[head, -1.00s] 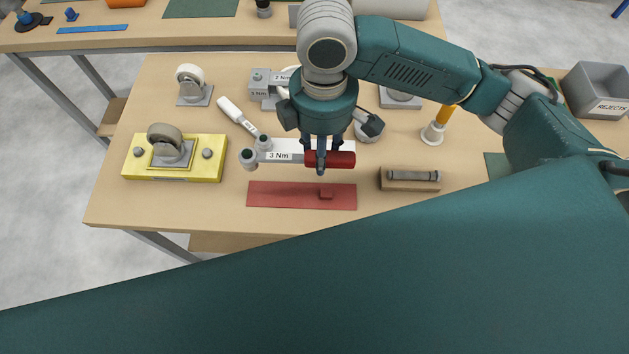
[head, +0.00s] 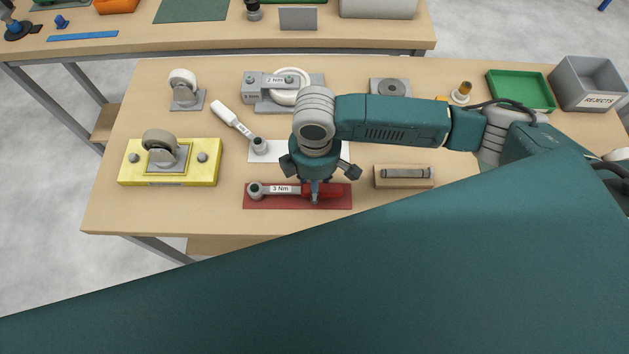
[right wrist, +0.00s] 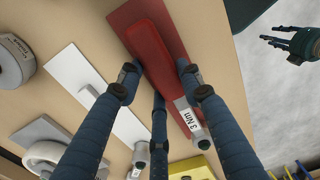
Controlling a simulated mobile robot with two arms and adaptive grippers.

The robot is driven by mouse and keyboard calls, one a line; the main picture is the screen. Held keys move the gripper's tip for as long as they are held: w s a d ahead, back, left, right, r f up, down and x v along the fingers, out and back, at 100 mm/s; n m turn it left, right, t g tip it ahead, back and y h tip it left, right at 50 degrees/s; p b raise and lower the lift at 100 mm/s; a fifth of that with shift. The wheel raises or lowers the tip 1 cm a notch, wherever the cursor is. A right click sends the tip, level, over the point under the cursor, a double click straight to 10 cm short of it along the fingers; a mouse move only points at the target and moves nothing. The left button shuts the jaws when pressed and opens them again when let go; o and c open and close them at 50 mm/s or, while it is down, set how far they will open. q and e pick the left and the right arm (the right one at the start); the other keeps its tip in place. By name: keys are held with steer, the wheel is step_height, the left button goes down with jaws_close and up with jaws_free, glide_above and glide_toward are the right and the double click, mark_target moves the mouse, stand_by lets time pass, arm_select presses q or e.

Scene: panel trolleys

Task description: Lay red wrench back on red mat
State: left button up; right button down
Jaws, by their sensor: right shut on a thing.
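The red wrench (head: 284,189), with a red handle and a "3 Nm" label, is lengthwise over the red mat (head: 270,204) near the table's front edge. My right gripper (head: 314,198) is shut on its handle from above. In the right wrist view the wrench's red handle (right wrist: 150,45) lies along the red mat (right wrist: 124,17), with the fingers around the wrench. It is at or just above the mat; I cannot tell if it fully rests. My left gripper (right wrist: 278,36) shows in the right wrist view, away from the table, fingers spread and empty.
A white mat (head: 262,157) lies behind, with a white-handled wrench (head: 232,121) slanting towards it. A yellow caster fixture (head: 200,172) stands left, a wooden block with a grey pin (head: 404,176) right. A green tray (head: 520,90) and rejects bin (head: 590,83) are far right.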

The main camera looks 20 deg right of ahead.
steer(key=c, duration=1.2)
jaws_free()
steer(key=shift+f, duration=0.1)
steer(key=shift+o, duration=0.2)
steer(key=shift+r, duration=0.35)
step_height(320, 180, up, 12)
steer(key=b, duration=0.1)
steer(key=shift+f, duration=0.15)
steer(key=shift+s+f, duration=0.1)
